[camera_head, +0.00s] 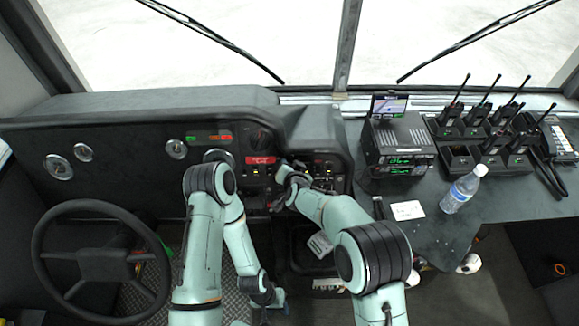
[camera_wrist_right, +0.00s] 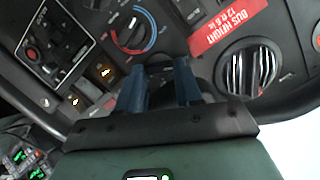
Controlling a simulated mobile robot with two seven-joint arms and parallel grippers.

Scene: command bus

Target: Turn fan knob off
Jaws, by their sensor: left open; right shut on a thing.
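My right gripper (camera_head: 279,190) reaches the dark dashboard panel. In the right wrist view its two blue fingers (camera_wrist_right: 160,82) point at the panel with a gap between them. They are shut on a dark thing at the panel that looks like the fan knob; fingers and shadow hide most of it. A round knob with a blue and red arc (camera_wrist_right: 131,34) sits just beyond the fingertips, slightly left. My left gripper (camera_head: 274,303) hangs low below the dashboard, open and away from the panel; its fingers are small and partly hidden.
In the head view, the steering wheel (camera_head: 38,240) is left; radios (camera_head: 398,145) and a water bottle (camera_head: 461,190) stand right.

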